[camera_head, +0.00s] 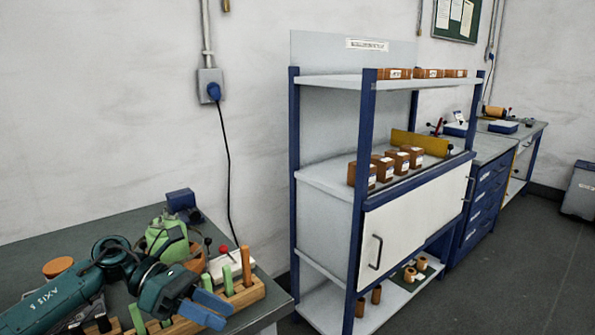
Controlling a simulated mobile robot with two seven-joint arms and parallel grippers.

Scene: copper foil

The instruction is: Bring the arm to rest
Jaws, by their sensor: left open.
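My left arm (45,303) is teal and comes in from the lower left over the near table. It ends in my left gripper (207,309), whose two blue fingers point right and are apart, with nothing seen between them. The fingers are over or in front of a wooden block rack (247,295) that holds upright green and orange sticks. I cannot tell whether they touch it. My right gripper is out of view.
A green device (166,240) and a dark blue box (181,199) stand on the near table (60,235). A blue-framed shelf (362,150) with brown boxes (398,163) stands to the right. Benches (484,150) are farther back. The floor (520,270) at the right is clear.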

